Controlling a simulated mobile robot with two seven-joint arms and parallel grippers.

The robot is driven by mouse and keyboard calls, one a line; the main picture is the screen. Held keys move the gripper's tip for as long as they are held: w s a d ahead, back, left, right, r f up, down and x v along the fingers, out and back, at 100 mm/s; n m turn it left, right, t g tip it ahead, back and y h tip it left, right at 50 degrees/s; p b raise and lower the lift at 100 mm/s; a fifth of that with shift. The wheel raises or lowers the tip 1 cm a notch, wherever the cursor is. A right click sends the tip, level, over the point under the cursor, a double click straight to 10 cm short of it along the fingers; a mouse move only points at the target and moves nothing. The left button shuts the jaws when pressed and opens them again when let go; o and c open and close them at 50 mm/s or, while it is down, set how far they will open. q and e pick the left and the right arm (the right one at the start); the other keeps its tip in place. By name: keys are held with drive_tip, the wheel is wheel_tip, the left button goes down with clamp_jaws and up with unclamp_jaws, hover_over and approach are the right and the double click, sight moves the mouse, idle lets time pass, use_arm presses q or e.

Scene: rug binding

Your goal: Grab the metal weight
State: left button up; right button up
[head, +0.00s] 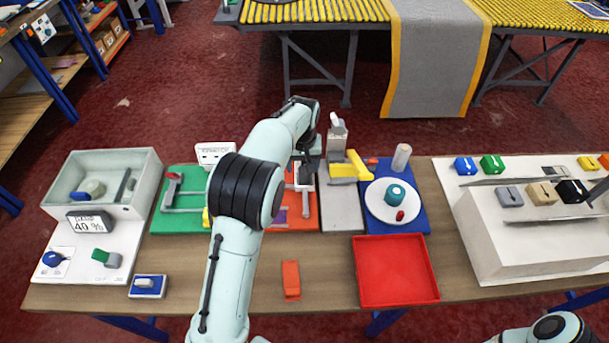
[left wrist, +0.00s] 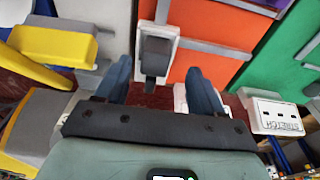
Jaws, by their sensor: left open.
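My left gripper (head: 309,152) hangs over the back part of the orange board (head: 300,221). In the left wrist view its two blue fingers (left wrist: 161,86) are apart, with nothing held between them. A dark grey block (left wrist: 155,57) on a light grey mount (left wrist: 157,32) shows just beyond the fingertips, roughly centred between them. I cannot tell for sure whether this block is the metal weight. In the head view my arm and gripper partly hide that spot. My right gripper is out of view.
A grey board with a yellow part (head: 349,169) and a blue board with a white plate (head: 380,208) are to the right. A green board (head: 172,222) is to the left. A red tray (head: 396,271) and an orange block (head: 291,280) lie in front.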

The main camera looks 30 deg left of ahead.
sight(304, 170)
use_arm(q)
drive_tip(key=f, duration=0.2)
drive_tip(key=w+f, duration=0.1)
drive_tip(key=f, duration=0.1)
drive_tip(key=shift+f, duration=0.25)
drive_tip(key=shift+c, duration=0.3)
drive_tip(key=shift+w+r, duration=0.1)
clamp_jaws()
